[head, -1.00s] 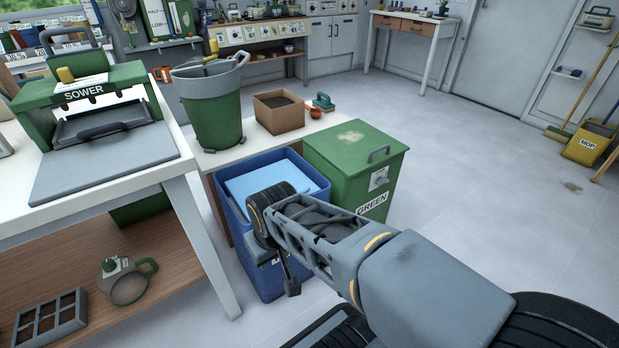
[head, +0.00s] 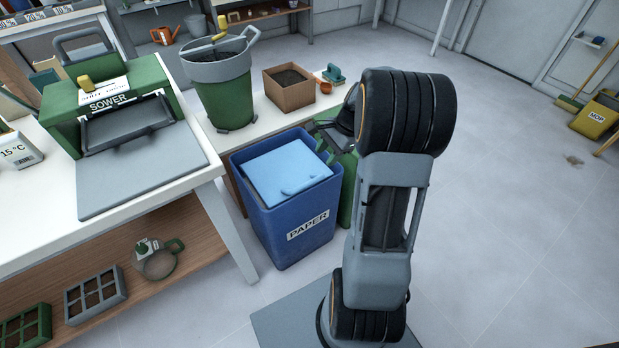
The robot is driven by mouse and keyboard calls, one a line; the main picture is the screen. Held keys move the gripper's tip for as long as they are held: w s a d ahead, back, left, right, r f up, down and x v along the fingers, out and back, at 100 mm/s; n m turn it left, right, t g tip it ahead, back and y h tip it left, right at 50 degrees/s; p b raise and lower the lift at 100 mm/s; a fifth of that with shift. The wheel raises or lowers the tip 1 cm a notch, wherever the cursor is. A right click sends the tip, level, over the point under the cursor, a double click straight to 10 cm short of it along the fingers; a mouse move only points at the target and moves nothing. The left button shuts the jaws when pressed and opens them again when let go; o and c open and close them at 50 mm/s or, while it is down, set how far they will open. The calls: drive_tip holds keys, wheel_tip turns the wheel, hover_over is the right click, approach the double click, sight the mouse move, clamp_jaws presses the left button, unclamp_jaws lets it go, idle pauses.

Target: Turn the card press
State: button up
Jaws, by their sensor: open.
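No thing labelled as a card press shows. A green machine (head: 58,128) marked SOWER stands on the white bench at the left. It has a loop handle on top, a yellow knob (head: 85,83), a raised dark flap (head: 125,122) and a flat grey plate (head: 150,175) in front. I cannot tell whether it is the press. My gripper (head: 323,140) is partly hidden behind my arm, near the right rim of the blue PAPER bin and well right of the machine. It looks open, with nothing seen in it.
A green box (head: 349,180) is mostly hidden behind my arm. A green bucket (head: 228,103) and a brown carton (head: 289,91) stand on the low bench. Open floor (head: 500,190) lies at the right.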

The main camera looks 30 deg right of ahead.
sight(309, 182)
drive_tip(key=b+x, duration=0.4)
drive_tip(key=x, duration=0.8)
drive_tip(key=shift+f, duration=0.1)
clamp_jaws()
